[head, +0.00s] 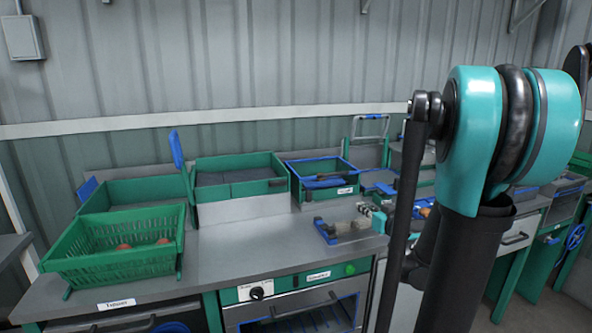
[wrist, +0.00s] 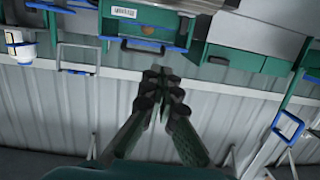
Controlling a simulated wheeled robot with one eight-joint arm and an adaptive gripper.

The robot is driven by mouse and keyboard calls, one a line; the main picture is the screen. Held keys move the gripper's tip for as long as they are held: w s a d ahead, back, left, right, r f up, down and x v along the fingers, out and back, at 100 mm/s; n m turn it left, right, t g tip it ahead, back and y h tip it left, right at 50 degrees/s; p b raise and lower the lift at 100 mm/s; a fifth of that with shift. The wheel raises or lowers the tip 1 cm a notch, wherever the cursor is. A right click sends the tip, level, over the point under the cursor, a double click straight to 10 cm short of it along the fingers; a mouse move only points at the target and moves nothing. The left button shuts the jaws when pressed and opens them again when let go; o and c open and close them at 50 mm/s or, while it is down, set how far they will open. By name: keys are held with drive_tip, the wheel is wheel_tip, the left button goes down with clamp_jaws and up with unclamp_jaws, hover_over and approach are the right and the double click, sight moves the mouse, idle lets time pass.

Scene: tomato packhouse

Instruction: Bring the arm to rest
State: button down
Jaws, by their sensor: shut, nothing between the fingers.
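My gripper (wrist: 160,82) shows in the wrist view with its dark fingers together and nothing between them. It is in front of the grey corrugated wall and the bench, which appear upside down there. In the head view my teal and black arm (head: 465,150) rises large at the right, in front of the bench. I cannot make out the fingertips in the head view.
A green basket (head: 70,252) with a few reddish tomatoes (head: 124,247) stands on the grey bench (head: 255,243). Green trays (head: 272,163) and a blue-rimmed box (head: 347,165) stand behind. A blue-and-grey item (head: 345,228) lies near my arm. Bare benchtop lies in the middle.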

drive_tip(key=s+a+f+g, duration=0.7)
drive_tip(key=s+a+f, duration=0.1)
drive_tip(key=s+f, duration=0.35)
drive_tip(key=s+d+f+m+g+h, duration=0.1)
drive_tip(key=s+d+f+g+h, duration=0.1)
drive_tip(key=s, duration=0.4)
drive_tip(key=s+d+f+m+g+h, duration=0.2)
drive_tip(key=s+d+f+h, duration=0.1)
drive_tip(key=s, duration=0.4)
drive_tip(key=shift+s+d+f+m+h, duration=0.25)
drive_tip(key=shift+s+f+m+h, duration=0.05)
drive_tip(key=shift+f, duration=0.5)
